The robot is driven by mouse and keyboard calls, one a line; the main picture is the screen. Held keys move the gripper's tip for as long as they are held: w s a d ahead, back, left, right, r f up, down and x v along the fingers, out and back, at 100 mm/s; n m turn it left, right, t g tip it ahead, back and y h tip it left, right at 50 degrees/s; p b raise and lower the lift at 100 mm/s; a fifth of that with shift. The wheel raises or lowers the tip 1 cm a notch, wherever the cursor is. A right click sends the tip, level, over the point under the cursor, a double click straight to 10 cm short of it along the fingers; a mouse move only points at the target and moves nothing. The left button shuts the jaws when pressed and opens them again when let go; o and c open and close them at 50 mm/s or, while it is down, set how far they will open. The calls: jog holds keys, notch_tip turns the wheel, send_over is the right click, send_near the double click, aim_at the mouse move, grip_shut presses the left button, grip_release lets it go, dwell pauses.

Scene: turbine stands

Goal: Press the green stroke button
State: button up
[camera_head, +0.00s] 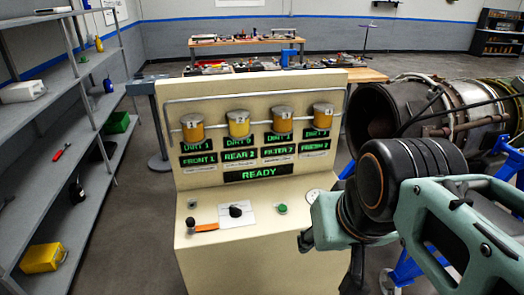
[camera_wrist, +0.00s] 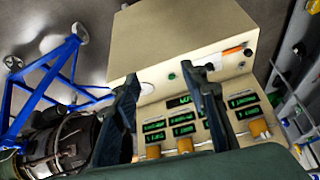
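The green button (camera_head: 282,209) is a small round button on the sloped shelf of the cream control console (camera_head: 215,262), right of a black knob (camera_head: 236,211) on a white plate. In the wrist view the green button (camera_wrist: 172,76) shows in the gap between my fingers, beyond them. My gripper (camera_wrist: 161,74) is open and empty, with two dark fingers spread apart. In the head view my arm's end is right of the console, near the button; the fingers are not clear there. The console display reads READY.
An orange-handled lever (camera_head: 206,228) sits on the console shelf at the left. A round gauge (camera_head: 313,196) is right of the button, close to my arm. Yellow-filled jars stand above the displays. A turbine (camera_head: 450,105) is at the right; grey shelves (camera_head: 88,135) stand at the left.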

jog(key=shift+c, duration=0.3)
grip_shut()
dwell(1.1)
